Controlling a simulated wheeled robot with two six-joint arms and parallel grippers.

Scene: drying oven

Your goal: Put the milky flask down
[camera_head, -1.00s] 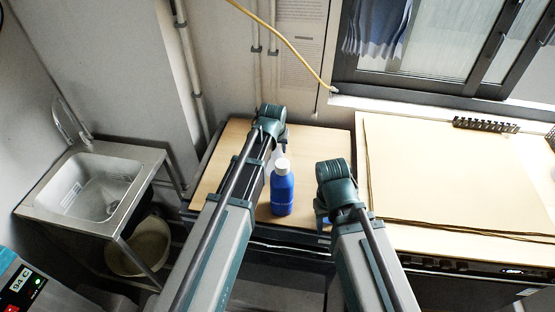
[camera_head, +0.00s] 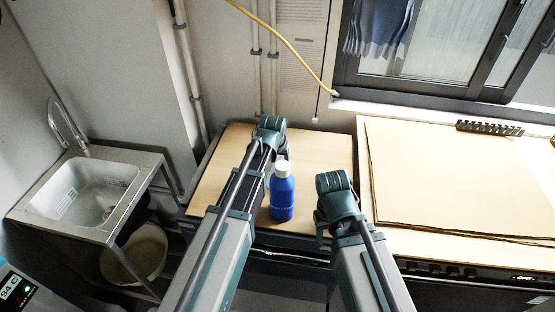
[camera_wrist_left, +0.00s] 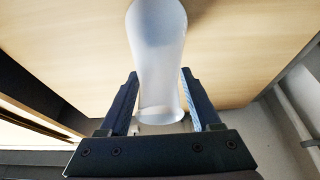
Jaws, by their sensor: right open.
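The milky flask (camera_wrist_left: 160,60) is a pale, translucent vessel. In the head view my left arm mostly hides the flask, and the left fingertips are hidden too. A blue bottle (camera_head: 282,196) with a white cap stands upright on the wooden table (camera_head: 325,160), just right of my left arm. My right gripper (camera_head: 322,222) is open and empty at the table's front right, apart from the bottle.
A steel sink (camera_head: 85,195) stands at the left, with a pail (camera_head: 140,250) beneath it. A broad pale board (camera_head: 450,180) covers the counter at right. A black rack (camera_head: 490,128) lies behind it. The tabletop's back right is clear.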

